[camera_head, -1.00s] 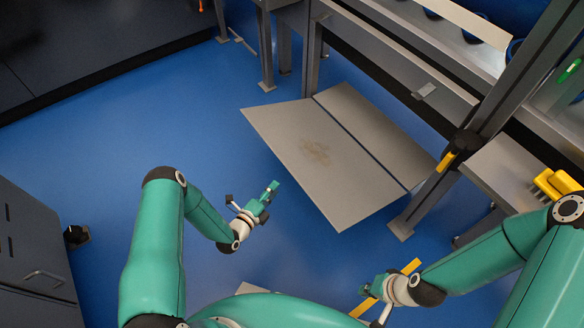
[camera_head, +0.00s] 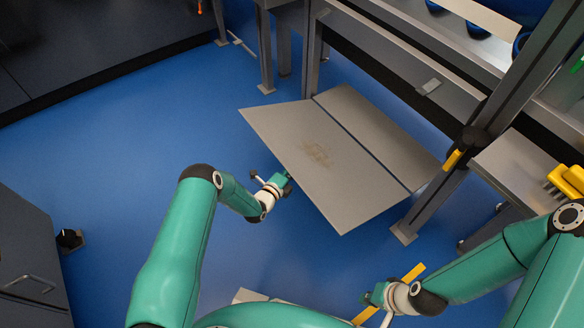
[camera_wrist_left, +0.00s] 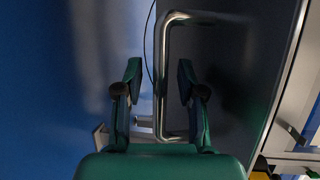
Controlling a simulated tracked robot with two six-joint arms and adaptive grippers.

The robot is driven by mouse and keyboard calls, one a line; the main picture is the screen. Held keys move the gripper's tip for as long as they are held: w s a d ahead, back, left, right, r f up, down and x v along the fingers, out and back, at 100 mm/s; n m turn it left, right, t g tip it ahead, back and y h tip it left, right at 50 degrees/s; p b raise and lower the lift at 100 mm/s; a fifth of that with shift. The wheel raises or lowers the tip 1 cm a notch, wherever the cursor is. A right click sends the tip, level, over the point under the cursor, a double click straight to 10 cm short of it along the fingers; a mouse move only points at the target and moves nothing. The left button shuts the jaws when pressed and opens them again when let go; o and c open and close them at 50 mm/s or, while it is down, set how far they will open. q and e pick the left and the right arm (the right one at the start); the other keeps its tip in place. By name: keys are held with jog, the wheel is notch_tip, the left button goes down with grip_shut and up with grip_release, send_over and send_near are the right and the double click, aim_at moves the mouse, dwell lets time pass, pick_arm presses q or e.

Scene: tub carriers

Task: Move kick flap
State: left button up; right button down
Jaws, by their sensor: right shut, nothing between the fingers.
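The kick flap (camera_head: 320,165) appears to be the grey panel with a brownish smudge, low over the blue floor and tilted in the head view. A seam divides it from a second grey plate (camera_head: 375,130). My left gripper (camera_head: 284,182) is at the flap's near left edge; the head view does not show whether they touch. In the left wrist view my left gripper (camera_wrist_left: 158,90) is open, with a bent metal bar (camera_wrist_left: 163,70) between or beyond its fingers, in front of a dark surface. My right gripper (camera_head: 370,298) is shut and empty at the lower right, away from the flap.
A grey post (camera_head: 435,200) with a yellow clip stands right of the flap. A bench with yellow parts (camera_head: 568,180) is at the far right. A dark cabinet (camera_head: 30,240) stands at the left. Blue floor (camera_head: 140,150) is clear left of the flap.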

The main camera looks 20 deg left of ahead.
pick_arm(q)
grip_shut()
jog(key=shift+w+d+r+g+p, duration=0.1)
jog(key=shift+r+g+p, duration=0.1)
jog(key=shift+r+p, duration=0.4)
jog(key=shift+w+d+r+g+p, duration=0.1)
jog(key=shift+r+g+p, duration=0.1)
jog(key=shift+r+p, duration=0.3)
grip_release()
jog(key=shift+s+a, duration=0.1)
